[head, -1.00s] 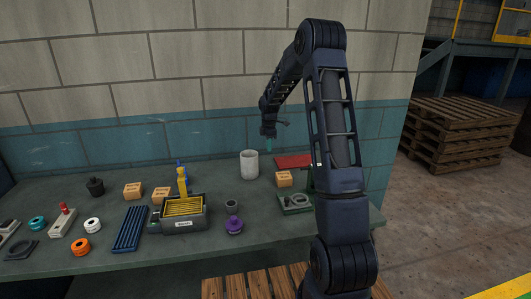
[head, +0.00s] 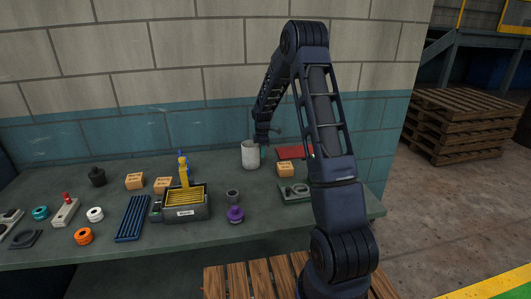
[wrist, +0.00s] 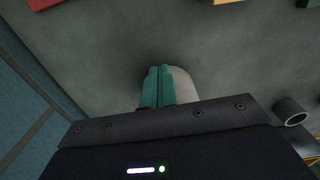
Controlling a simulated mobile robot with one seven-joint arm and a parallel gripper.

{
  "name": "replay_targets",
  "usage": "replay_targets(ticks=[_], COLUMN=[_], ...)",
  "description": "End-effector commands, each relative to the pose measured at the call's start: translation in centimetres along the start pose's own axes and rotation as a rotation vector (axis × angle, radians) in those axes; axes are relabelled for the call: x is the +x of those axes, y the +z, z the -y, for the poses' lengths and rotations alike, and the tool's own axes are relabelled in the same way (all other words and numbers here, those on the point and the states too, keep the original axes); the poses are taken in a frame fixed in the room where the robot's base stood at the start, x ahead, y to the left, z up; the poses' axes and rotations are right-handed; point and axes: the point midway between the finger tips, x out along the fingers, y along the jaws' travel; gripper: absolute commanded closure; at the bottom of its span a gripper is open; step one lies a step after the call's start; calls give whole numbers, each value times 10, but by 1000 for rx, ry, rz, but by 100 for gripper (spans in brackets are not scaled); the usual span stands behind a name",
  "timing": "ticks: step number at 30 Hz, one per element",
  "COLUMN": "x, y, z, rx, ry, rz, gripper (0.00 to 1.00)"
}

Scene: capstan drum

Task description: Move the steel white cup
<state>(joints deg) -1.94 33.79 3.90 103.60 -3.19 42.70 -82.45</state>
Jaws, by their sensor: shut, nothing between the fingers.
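The pale white-grey cup (head: 249,155) stands upright on the bench near the wall. My gripper (head: 263,148) is at the cup's upper right side, pointing down. In the wrist view, the teal fingers of my gripper (wrist: 157,86) are pressed together with nothing between them. Part of the white cup (wrist: 185,86) shows right behind and beside the fingers, mostly hidden by them and the gripper body. I cannot tell whether the fingers touch the cup.
A small grey cup (head: 232,196) stands behind a purple part (head: 235,214). Bare bench lies left of the cup.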

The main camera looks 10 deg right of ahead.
Motion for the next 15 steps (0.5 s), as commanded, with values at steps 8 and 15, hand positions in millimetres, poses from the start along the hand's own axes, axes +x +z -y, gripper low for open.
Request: replay_targets(ticks=[8,15], x=[0,0], y=[-1,-36], z=[0,0], rx=[0,-5], ry=[0,0], rz=[0,-2], gripper=[100,100])
